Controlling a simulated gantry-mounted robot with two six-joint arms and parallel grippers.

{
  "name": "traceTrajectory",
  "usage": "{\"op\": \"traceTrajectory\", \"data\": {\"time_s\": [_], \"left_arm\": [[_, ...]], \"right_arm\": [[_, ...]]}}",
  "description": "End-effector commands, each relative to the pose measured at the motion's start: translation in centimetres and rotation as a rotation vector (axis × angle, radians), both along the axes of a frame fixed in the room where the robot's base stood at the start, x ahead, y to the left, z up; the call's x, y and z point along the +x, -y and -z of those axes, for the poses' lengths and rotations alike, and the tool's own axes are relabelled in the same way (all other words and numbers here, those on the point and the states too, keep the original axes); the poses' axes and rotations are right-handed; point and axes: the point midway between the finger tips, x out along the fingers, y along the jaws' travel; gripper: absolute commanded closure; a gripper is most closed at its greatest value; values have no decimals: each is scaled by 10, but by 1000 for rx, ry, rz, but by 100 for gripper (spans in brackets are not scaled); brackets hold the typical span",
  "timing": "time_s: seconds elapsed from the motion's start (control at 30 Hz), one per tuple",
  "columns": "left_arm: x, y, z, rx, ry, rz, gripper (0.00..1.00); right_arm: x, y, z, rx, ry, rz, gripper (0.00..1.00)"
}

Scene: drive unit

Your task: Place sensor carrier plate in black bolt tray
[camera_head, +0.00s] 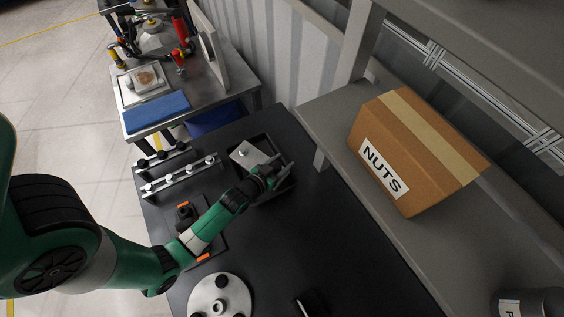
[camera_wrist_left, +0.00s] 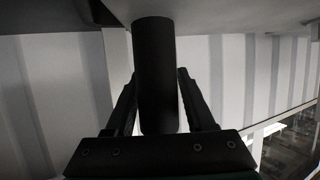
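The black bolt tray (camera_head: 290,187) sits on the dark table in the head view. A light grey metal plate with a small knob (camera_head: 247,155), which looks like the sensor carrier plate, lies at the tray's far left part. My left gripper (camera_head: 279,166) reaches over the tray, just right of the plate. In the left wrist view its two fingers (camera_wrist_left: 157,85) are apart, with a black cylinder (camera_wrist_left: 155,75) between them. I cannot tell whether the fingers touch this cylinder. My right gripper is not in view.
A metal rail with several knobs (camera_head: 180,178) lies left of the tray. A round grey disc (camera_head: 220,297) lies at the near edge. A shelf with a NUTS box (camera_head: 415,150) stands to the right.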

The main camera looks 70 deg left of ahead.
Motion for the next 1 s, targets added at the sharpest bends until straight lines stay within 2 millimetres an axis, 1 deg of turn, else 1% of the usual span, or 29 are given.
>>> {"op": "traceTrajectory", "data": {"time_s": [0.03, 0.07, 0.1, 0.33, 0.47, 0.53, 0.8, 0.9, 1.0], "left_arm": [[0, 0, -1, 0, 0, 0, 34], [0, 0, -1, 0, 0, 0, 29], [0, 0, -1, 0, 0, 0, 26], [0, 0, -2, 0, 0, 0, 26], [0, 0, -15, 0, 0, 0, 26], [-11, 6, -15, -1, -3, 0, 26], [-66, 37, -40, -1, -4, 1, 26], [-82, 46, -47, -1, -3, 1, 26], [-92, 51, -52, 0, -2, 0, 26]], "right_arm": [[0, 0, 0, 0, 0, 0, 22], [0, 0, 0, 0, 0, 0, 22], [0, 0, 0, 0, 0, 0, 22], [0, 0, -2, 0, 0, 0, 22], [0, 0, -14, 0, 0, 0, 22], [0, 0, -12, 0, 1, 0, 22], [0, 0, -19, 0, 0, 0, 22], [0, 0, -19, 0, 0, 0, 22], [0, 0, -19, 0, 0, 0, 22]]}}
